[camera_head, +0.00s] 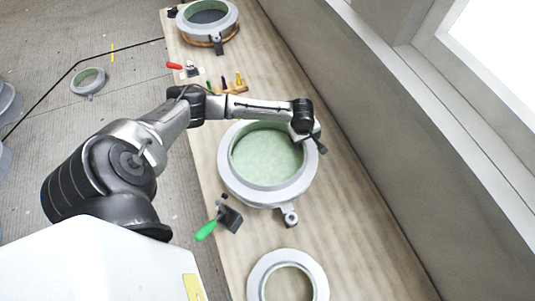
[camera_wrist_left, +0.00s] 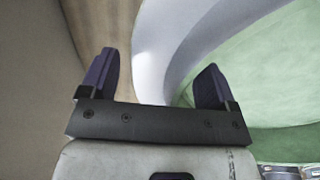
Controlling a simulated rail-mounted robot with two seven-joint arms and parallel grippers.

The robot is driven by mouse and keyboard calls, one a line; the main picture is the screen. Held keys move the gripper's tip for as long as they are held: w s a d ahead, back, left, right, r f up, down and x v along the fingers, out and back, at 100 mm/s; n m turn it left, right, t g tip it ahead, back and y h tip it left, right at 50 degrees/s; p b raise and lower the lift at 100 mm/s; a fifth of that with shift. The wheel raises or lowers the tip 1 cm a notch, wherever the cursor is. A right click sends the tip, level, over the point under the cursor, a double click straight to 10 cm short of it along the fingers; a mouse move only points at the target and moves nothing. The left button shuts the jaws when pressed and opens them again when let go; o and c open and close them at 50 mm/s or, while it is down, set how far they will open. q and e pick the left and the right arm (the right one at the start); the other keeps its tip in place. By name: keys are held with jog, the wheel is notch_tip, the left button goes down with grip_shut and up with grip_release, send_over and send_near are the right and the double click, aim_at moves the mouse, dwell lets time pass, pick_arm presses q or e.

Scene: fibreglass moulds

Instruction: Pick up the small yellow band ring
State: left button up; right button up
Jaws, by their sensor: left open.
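I cannot make out a small yellow band ring in either view. My left gripper (camera_head: 318,144) is at the right rim of the large grey ring mould (camera_head: 234,184) with a pale green inside, in the middle of the bench. In the left wrist view my left gripper (camera_wrist_left: 153,80) has its two dark fingers spread wide apart, with nothing held between them. The mould's pale rim (camera_wrist_left: 155,55) shows beyond and between the fingers, with the green inside to the right. My right gripper is in neither view.
On the wooden bench (camera_head: 350,235), a smaller ring mould (camera_head: 313,272) lies near and another (camera_head: 232,23) far. A green-handled clamp (camera_head: 206,230), a red-handled clamp (camera_head: 175,66) and a peg rack (camera_head: 236,88) stand along the left edge. A wall (camera_head: 345,80) runs along the right.

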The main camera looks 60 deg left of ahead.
pick_arm(q)
jog(key=c, duration=1.5)
jog(key=shift+o, duration=0.2)
jog(key=shift+r, duration=0.1)
